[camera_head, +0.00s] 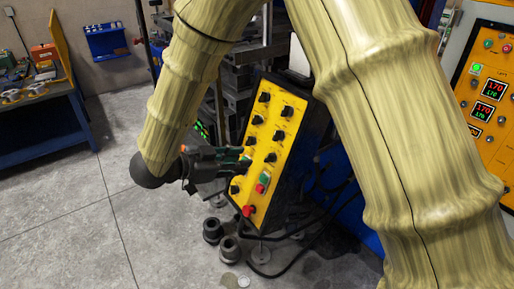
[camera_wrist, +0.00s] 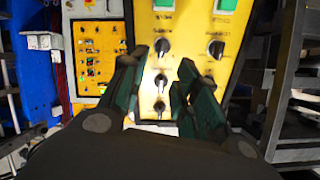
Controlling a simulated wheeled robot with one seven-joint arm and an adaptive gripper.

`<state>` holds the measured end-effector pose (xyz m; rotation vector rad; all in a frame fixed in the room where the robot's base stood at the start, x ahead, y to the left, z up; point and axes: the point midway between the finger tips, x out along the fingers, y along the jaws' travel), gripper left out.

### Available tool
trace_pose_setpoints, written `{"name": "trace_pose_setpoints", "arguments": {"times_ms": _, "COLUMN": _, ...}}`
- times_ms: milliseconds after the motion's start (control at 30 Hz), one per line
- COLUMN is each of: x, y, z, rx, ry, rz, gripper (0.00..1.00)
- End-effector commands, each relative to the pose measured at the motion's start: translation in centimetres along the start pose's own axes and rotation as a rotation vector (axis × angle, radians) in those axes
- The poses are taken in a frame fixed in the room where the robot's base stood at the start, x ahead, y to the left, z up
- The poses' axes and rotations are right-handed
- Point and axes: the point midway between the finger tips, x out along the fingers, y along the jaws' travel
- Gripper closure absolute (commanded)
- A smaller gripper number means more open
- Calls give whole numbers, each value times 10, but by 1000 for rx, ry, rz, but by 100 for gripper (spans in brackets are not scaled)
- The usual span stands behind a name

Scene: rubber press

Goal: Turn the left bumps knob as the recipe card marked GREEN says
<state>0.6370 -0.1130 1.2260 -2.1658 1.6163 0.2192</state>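The yellow control panel (camera_head: 272,143) carries several black knobs in two columns, and its labels are too small to read, so I cannot tell which knob is the left bumps one. My gripper (camera_head: 240,156) is at the panel's left edge in the head view. In the wrist view my gripper (camera_wrist: 158,72) is open, its two green-black fingers apart. A black knob (camera_wrist: 161,80) shows between the fingers; contact cannot be told. Other knobs (camera_wrist: 162,45) and (camera_wrist: 216,48) sit above it. No card marked GREEN can be made out.
A red button (camera_head: 248,211) and a green-and-red switch (camera_head: 263,182) are low on the panel. Another yellow panel (camera_head: 489,110) with red displays stands at right. Dark cylinders (camera_head: 212,230) and cables lie on the floor below. A blue workbench (camera_head: 50,128) is at left.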

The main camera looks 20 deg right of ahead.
Motion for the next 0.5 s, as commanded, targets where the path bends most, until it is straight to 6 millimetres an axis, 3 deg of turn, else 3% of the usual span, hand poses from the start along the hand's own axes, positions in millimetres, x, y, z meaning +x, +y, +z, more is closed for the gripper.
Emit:
{"name": "trace_pose_setpoints", "arguments": {"times_ms": 267, "x": 14, "y": -5, "z": 2, "rx": -7, "ry": -3, "rz": -13, "gripper": 69}}
{"name": "trace_pose_setpoints", "arguments": {"times_ms": 500, "x": 51, "y": -7, "z": 3, "rx": -9, "ry": -5, "rz": -17, "gripper": 69}}
